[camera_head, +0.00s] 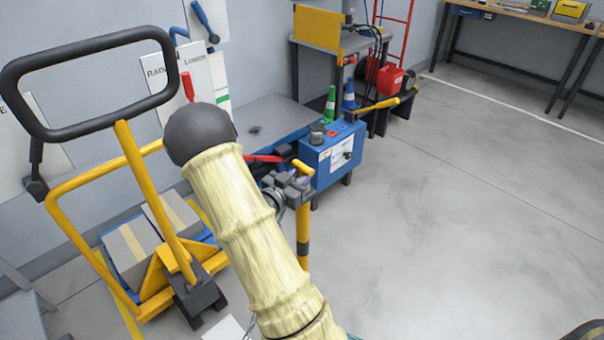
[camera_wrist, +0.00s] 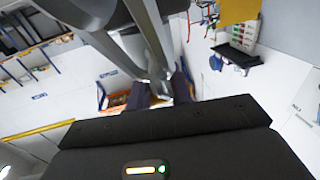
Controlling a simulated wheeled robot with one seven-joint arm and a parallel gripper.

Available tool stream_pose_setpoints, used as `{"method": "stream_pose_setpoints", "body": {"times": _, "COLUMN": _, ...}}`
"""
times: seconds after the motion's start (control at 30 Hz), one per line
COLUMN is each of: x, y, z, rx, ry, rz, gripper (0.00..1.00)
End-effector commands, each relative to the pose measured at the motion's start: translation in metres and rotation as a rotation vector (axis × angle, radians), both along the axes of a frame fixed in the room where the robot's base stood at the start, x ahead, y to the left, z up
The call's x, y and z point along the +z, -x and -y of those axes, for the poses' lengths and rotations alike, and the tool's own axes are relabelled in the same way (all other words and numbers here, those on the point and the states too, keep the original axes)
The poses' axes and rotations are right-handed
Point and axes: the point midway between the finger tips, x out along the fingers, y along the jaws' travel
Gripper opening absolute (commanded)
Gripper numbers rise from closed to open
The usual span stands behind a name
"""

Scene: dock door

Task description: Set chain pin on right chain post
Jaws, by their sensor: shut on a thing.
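My gripper (camera_head: 288,187) is partly hidden behind my pale arm sleeve. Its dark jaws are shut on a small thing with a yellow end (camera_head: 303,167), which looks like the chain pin. A yellow post (camera_head: 303,230) with a dark band, seemingly the right chain post, stands just below and right of the jaws. I cannot tell whether pin and post touch. In the wrist view, my gripper's dark fingers (camera_wrist: 160,92) close around a grey metal part; most of the pin is hidden there.
A yellow hand truck (camera_head: 140,180) with a black loop handle and boxes stands at the left. A workbench (camera_head: 530,20) is at the back right.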

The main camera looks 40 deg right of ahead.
Motion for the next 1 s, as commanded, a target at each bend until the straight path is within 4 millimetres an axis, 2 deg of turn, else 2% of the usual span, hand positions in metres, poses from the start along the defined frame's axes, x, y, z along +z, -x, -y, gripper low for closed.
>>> {"method": "stream_pose_setpoints", "body": {"times": 0.1, "x": -0.002, "y": 0.0, "z": 0.0, "rx": 0.0, "ry": 0.001, "rz": 0.0, "gripper": 0.0}}
{"method": "stream_pose_setpoints", "body": {"times": 0.13, "x": -0.001, "y": 0.0, "z": 0.0, "rx": 0.0, "ry": 0.001, "rz": 0.001, "gripper": 0.27}}
{"method": "stream_pose_setpoints", "body": {"times": 0.17, "x": -0.001, "y": 0.0, "z": 0.0, "rx": 0.0, "ry": 0.001, "rz": 0.001, "gripper": 0.3}}
{"method": "stream_pose_setpoints", "body": {"times": 0.5, "x": -0.002, "y": 0.0, "z": -0.002, "rx": 0.001, "ry": 0.0, "rz": 0.0, "gripper": 0.3}}
{"method": "stream_pose_setpoints", "body": {"times": 1.0, "x": -0.001, "y": 0.008, "z": -0.033, "rx": 0.001, "ry": 0.0, "rz": 0.0, "gripper": 0.3}}
